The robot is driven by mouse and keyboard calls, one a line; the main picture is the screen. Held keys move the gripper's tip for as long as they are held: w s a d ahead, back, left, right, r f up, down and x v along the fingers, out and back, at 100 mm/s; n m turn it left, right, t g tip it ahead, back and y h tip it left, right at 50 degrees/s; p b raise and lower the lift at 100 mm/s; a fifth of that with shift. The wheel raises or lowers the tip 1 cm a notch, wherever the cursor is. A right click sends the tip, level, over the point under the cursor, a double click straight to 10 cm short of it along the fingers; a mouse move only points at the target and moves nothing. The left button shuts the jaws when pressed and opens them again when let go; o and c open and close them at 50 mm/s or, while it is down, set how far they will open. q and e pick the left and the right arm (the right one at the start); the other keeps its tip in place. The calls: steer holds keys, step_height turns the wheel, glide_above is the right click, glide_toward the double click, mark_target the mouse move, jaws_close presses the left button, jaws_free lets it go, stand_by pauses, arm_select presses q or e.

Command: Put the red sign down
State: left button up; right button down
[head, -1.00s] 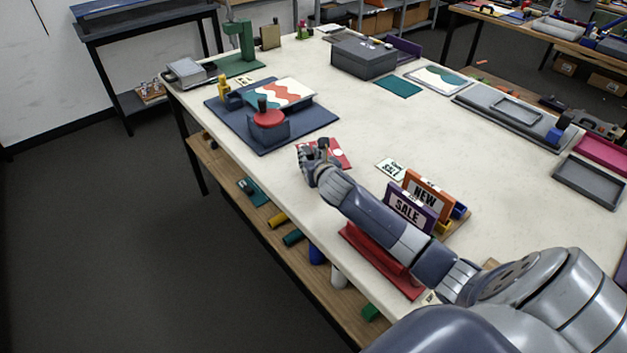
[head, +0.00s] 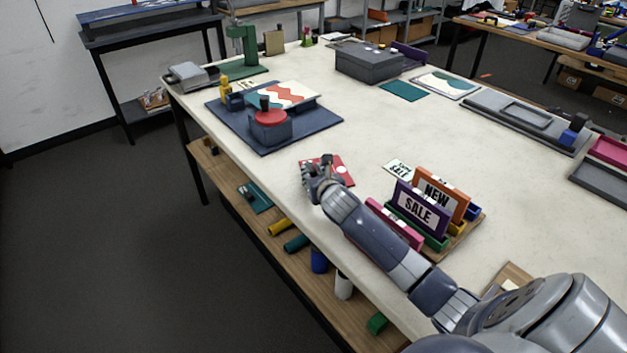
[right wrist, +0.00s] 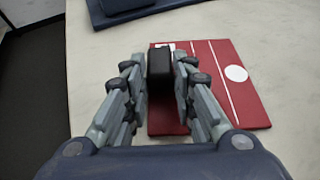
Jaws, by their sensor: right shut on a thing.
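A flat red board (head: 341,168) with white lines and a white disc lies on the table near its left edge. It also shows in the right wrist view (right wrist: 222,98), where no lettering is visible; I cannot tell whether it is the sign. My right gripper (head: 318,171) is over the board's left part. In the right wrist view its fingers (right wrist: 159,82) are closed around a small black block (right wrist: 159,66); I cannot tell whether the block is joined to the board. My left gripper is out of view.
A rack with an orange NEW sign (head: 432,192) and a purple SALE sign (head: 420,212) stands right of my forearm; a pink strip (head: 396,226) fronts it. A blue mat (head: 312,132) with a red-topped pot (head: 270,118) lies behind. The table middle is clear.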

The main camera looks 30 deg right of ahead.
steer(key=shift+r, duration=0.1)
steer(key=c, duration=1.3)
jaws_free()
steer(key=shift+s, duration=0.15)
